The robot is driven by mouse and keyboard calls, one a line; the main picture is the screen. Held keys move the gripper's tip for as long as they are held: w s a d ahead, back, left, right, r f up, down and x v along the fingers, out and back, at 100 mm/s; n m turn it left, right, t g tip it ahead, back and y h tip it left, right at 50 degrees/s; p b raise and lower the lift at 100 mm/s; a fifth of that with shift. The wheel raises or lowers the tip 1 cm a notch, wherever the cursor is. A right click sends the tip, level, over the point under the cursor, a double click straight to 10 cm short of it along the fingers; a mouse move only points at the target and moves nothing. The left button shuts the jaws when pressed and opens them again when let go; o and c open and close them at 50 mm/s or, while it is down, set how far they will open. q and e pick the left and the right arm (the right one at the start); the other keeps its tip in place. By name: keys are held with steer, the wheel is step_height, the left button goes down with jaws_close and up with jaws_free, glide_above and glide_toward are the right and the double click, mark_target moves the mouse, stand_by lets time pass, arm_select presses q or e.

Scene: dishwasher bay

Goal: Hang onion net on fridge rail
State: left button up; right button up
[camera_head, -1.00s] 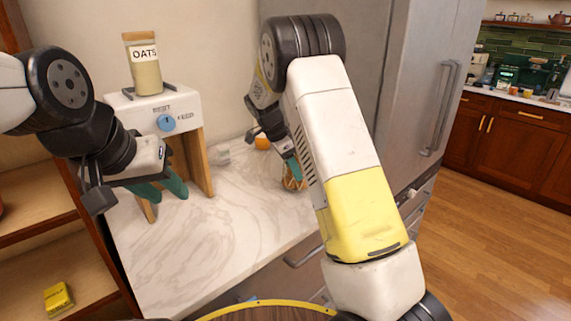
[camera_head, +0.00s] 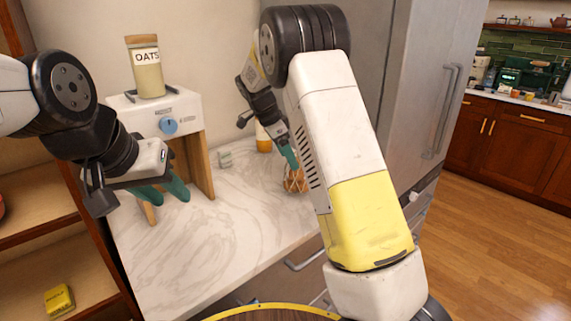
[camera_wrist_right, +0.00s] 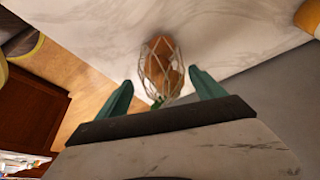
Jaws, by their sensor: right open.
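The onion net (camera_head: 296,181), a pale mesh with orange-brown onions, is at the counter's right side near the fridge, partly hidden by my right arm. It also shows in the right wrist view (camera_wrist_right: 160,65), with a green bit at its near end. My right gripper (camera_head: 289,157) is open with its green fingers at the net's upper end. In the wrist view the fingers (camera_wrist_right: 163,92) stand apart on either side of the net's near end. My left gripper (camera_head: 164,190) is open and empty beside the white dispenser. The steel fridge (camera_head: 425,90) stands right; I cannot make out a separate hanging rail.
A white dispenser (camera_head: 178,109) with a blue knob carries an oats jar (camera_head: 147,70). The counter's front middle is clear.

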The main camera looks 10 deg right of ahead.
steer(key=v, duration=0.5)
steer(key=s+d+r+n+t+y, duration=0.1)
steer(key=s+d+r+n+y, duration=0.25)
steer(key=s, duration=0.45)
steer(key=s+d+r+n+t+y, duration=0.1)
steer(key=s+d+r+n+y, duration=0.1)
steer(key=s+r+n, duration=0.45)
steer(key=s+f+n+t, duration=0.1)
steer(key=s+n, duration=0.2)
steer(key=s, duration=0.6)
steer(key=s+f+n+t+y, duration=0.1)
steer(key=s+f+n+t, duration=0.1)
steer(key=s, duration=0.7)
steer(key=shift+s+a+f+n, duration=0.15)
steer(key=shift+s+a+n, duration=0.15)
steer(key=shift+n, duration=0.3)
steer(key=shift+c, duration=0.5)
